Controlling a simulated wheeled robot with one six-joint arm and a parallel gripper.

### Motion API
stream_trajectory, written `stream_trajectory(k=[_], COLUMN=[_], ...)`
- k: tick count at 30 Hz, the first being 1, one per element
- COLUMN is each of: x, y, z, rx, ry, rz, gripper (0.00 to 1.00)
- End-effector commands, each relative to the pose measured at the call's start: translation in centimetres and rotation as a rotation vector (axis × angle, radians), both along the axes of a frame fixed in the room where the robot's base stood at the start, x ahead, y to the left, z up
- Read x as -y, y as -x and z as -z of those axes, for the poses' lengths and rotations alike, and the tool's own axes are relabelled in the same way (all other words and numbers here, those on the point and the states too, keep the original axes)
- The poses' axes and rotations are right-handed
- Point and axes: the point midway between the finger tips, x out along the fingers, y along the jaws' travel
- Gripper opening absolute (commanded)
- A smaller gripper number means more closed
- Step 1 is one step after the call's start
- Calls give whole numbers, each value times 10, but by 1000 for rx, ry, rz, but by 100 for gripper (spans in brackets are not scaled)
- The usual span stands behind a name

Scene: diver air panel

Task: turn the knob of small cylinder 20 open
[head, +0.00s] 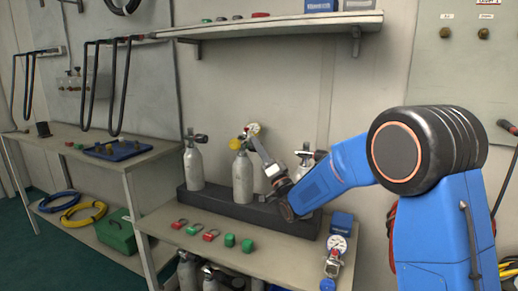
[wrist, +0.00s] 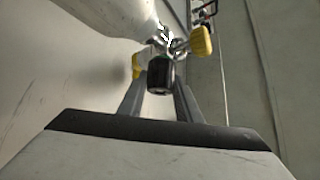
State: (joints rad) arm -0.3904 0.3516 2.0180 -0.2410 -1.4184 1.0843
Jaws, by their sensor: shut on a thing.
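Three small pale cylinders stand upright in a dark rack (head: 228,205) on the bench. The left one (head: 194,168) has a dark valve knob. The middle one (head: 242,180) carries a yellow part (head: 235,144) and a small gauge (head: 252,128). The right one (head: 304,157) is partly hidden by my arm. No number 20 is legible. My gripper (head: 254,142) reaches the valve of the middle cylinder. In the wrist view my gripper (wrist: 160,85) is shut on a black knob (wrist: 160,71), with a finger on each side. Yellow parts (wrist: 201,41) flank the valve.
Red and green pieces (head: 230,239) lie on the bench front. A gauge assembly (head: 336,245) and a blue box (head: 341,223) stand at its right. A shelf (head: 275,25) hangs above. Another bench (head: 100,157) with a blue tray is at left.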

Motion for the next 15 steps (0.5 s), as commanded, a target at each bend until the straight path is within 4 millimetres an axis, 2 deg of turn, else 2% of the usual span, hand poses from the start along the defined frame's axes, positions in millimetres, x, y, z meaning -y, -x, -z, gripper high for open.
stream_trajectory(k=[11, 12, 14, 15], x=[0, 0, 0, 0], y=[0, 0, 0, 0], z=[0, 0, 0, 0], rx=[3, 3, 3, 3], ry=[1, 1, 1, 1], rz=[-1, -1, -1, -1], gripper=[9, 38, 49, 49])
